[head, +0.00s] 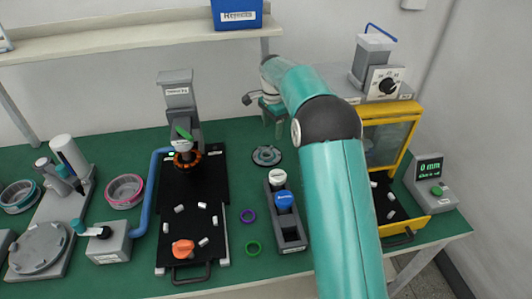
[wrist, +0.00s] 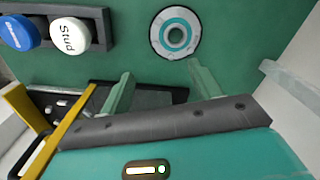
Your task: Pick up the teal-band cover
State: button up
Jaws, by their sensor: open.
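A flat grey disc with a teal ring round its centre, which looks like the teal-band cover (head: 266,155), lies on the green table near the middle. It also shows whole in the wrist view (wrist: 160,35), at the top. My gripper (head: 272,125) is above the table, behind the cover in the head view. In the wrist view its two fingers (wrist: 161,75) are spread apart and empty, and the cover lies beyond their tips, not between them. I cannot tell its exact height.
A dark holder (head: 289,237) with white and blue knobs stands in front of the cover. A black press tray (head: 194,255) with small white pieces is to the left. A yellow-framed cabinet (head: 408,120) stands to the right. Pink-banded (head: 125,190) and teal-banded (head: 18,196) round parts lie left.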

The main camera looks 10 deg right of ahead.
send_over(272, 162)
jog(key=f, duration=0.8)
jog(key=shift+w+a+f, duration=0.1)
jog(key=shift+w+f, duration=0.1)
jog(key=shift+f, duration=0.2)
jog(key=shift+w+f, duration=0.15)
jog(key=shift+f, duration=0.25)
jog(key=shift+s+f, duration=0.15)
jog(key=shift+f, duration=1.1)
jog(key=shift+s+f, duration=0.1)
jog(key=shift+f, duration=1.1)
jog(key=c, duration=1)
jog(key=shift+r, duration=0.1)
